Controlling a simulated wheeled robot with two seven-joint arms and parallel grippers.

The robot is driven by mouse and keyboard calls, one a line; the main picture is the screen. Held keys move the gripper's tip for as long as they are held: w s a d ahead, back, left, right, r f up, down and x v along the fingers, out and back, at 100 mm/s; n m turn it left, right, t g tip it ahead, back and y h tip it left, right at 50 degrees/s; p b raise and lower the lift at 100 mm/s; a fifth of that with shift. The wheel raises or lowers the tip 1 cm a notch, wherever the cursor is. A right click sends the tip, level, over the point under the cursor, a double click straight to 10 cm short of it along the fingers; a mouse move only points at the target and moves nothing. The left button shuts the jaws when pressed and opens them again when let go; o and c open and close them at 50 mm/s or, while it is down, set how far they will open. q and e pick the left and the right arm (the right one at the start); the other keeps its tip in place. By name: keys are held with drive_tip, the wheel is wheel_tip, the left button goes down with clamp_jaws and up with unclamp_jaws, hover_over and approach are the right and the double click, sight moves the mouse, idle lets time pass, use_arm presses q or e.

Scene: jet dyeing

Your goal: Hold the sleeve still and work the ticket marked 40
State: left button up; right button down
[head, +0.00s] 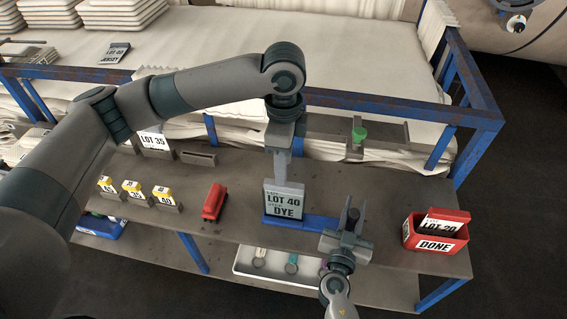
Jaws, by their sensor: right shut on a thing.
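A grey card reading LOT 40 DYE (284,204) stands upright on a blue base (303,222) on the brown shelf; I take these as the ticket and its sleeve, but cannot tell where one ends. My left gripper (283,179) points down at the card's top edge, seen edge-on; its jaw gap is hidden. My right gripper (338,226) comes from the front and is shut at the right end of the blue base, though the contact is partly hidden by the hand.
A red stapler-like tool (213,202) and yellow-topped tags, one marked 40 (163,195), lie to the left. A LOT 35 card (154,141) stands behind them. A red DONE box (436,242) holding a LOT 20 card (444,222) is at right. A blue frame rail (390,108) runs behind.

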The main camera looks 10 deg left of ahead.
idle(0.3)
drive_tip(key=c, duration=1.5)
unclamp_jaws()
drive_tip(key=s, duration=0.4)
drive_tip(key=s+a, duration=0.1)
drive_tip(key=s, duration=0.3)
drive_tip(key=s+a, duration=0.1)
drive_tip(key=s, duration=0.3)
